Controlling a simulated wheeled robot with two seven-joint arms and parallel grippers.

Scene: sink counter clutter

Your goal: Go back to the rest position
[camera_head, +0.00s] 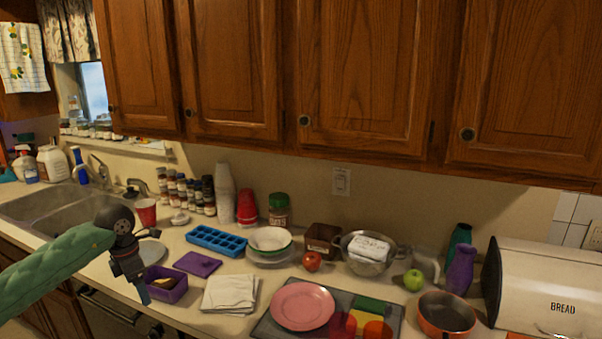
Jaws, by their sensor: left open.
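My left gripper (139,285) hangs at the end of a green-sleeved arm from the left. It points down over the counter, in front of the left side of a purple container (172,294) with something yellowish inside. Its jaws look empty; the fingers are small and dark, so details are hard to see. I cannot tell whether a fingertip touches the container. My right gripper does not show in the head view.
A purple lid (197,263), folded white cloths (230,294) and a pink plate (302,306) lie right of the left gripper. A grey plate (151,251) is behind it. The sink (60,205) is at left; a bread box (545,285) is at right. The counter is cluttered.

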